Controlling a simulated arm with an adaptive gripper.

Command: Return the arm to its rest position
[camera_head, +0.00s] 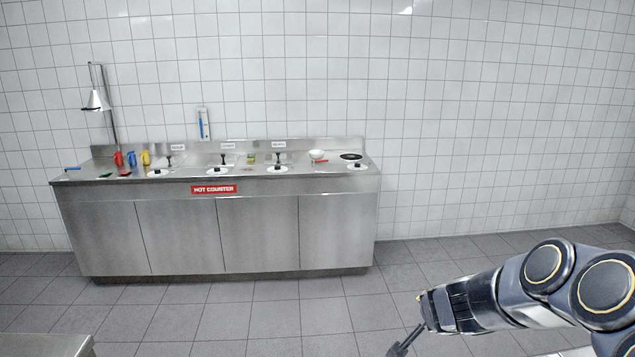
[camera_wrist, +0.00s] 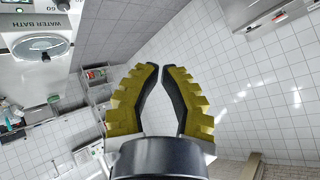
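My arm reaches in from the lower right of the head view. My gripper (camera_head: 405,343) is at its end, dark and small, low over the grey tiled floor and well in front of the steel counter. In the wrist view my gripper (camera_wrist: 161,69) shows two yellow, ridged fingers with dark inner pads. Their tips come together with hardly any gap, and nothing is held between them. The space around the fingers is clear, and they touch nothing that I can see.
A steel counter (camera_head: 262,233) labelled HOT COUNTER stands along the white tiled wall, with lidded wells, coloured mugs, a white bowl (camera_head: 317,154) and a heat lamp (camera_head: 96,101). A steel surface edge (camera_head: 45,345) is at lower left. The wrist view shows a water bath (camera_wrist: 40,45).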

